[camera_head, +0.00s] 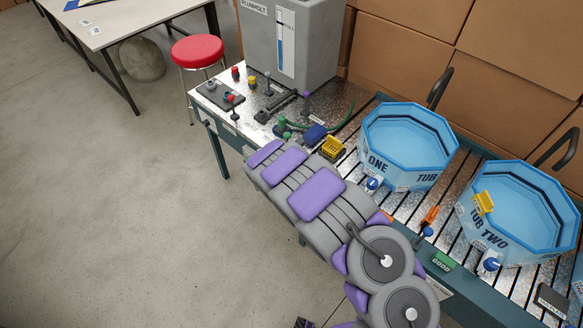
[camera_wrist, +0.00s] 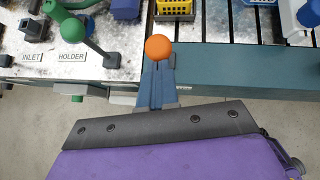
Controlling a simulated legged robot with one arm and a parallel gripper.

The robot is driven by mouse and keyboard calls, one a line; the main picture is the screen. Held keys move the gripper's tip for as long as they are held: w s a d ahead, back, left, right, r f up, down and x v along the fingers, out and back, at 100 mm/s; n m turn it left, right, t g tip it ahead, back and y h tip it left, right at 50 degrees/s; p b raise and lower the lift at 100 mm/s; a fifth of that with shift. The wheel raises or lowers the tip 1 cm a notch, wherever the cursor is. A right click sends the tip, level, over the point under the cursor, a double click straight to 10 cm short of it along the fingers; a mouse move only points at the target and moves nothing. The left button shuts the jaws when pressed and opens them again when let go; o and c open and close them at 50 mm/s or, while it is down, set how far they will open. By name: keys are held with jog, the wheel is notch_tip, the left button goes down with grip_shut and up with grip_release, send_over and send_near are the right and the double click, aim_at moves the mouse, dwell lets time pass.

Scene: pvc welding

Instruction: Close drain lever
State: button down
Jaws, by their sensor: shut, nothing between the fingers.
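In the wrist view my gripper (camera_wrist: 156,75) is shut and empty, pointing at the bench's front edge. An orange ball knob (camera_wrist: 158,47) shows right at its tips; I cannot tell whether they touch. In the head view my arm hides the gripper and this knob. No lever is readably marked as the drain lever. Blue valve-like handles sit on the fronts of tub one (camera_head: 373,183) and tub two (camera_head: 489,265). Part of one handle shows at the right edge of the wrist view (camera_wrist: 309,14). An orange-handled lever (camera_head: 430,216) stands between the tubs.
Left of my gripper are a green lever (camera_wrist: 98,46) and labels reading INLET and HOLDER. A yellow basket (camera_wrist: 173,9) and a blue block (camera_wrist: 125,9) lie beyond. Tub one (camera_head: 408,140) and tub two (camera_head: 520,210) stand on the slatted bench. The floor at left is clear.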

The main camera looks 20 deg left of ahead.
jog(key=shift+w+d+r+g+y+p, duration=0.1)
jog(key=shift+w+d+r+g+p, duration=0.3)
jog(key=shift+p, duration=0.55)
jog(key=shift+w+a+r+g+y+p, duration=0.1)
jog(key=shift+w+g+p, duration=0.15)
jog(key=shift+w+p, duration=0.5)
jog(key=shift+w+d+r+g+y+p, duration=0.1)
jog(key=shift+w+d+r+g+p, duration=0.2)
jog(key=shift+p, duration=0.85)
jog(key=shift+w+d, duration=0.1)
jog(key=shift+w, duration=0.1)
jog(key=s+f+v, duration=0.1)
jog(key=v, duration=1.2)
jog(key=shift+s+a+p, duration=0.15)
jog(key=shift+a+p, duration=0.05)
jog(key=shift+p, duration=0.1)
